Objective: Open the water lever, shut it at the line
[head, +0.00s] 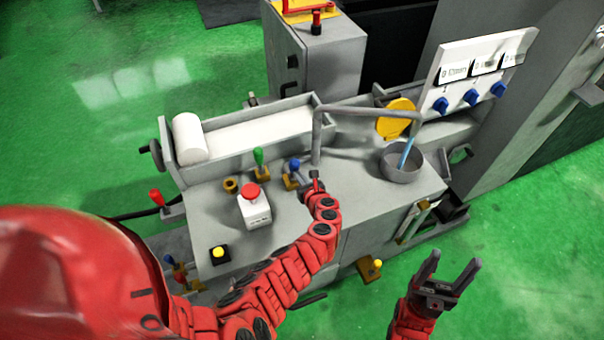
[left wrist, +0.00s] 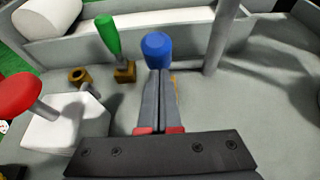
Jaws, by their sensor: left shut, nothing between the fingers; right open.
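The blue-knobbed lever (head: 294,167) stands on the grey machine top beside the pipe (head: 317,135). In the left wrist view its blue knob (left wrist: 156,45) is straight ahead of my fingertips. My left gripper (head: 315,180) is shut and empty, right by the lever; I cannot tell whether it touches it. A blue water stream (head: 407,153) runs from the pipe's end into the grey pot (head: 386,172). The water level and any line inside the pot cannot be made out. My right gripper (head: 447,272) is open and empty, off the machine's front.
A green lever (head: 258,157) and a red button on a white box (head: 254,207) stand left of the blue lever. A trough with a white roll (head: 189,136) lies behind. A yellow disc (head: 396,118) is behind the pot. Green floor is clear at right.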

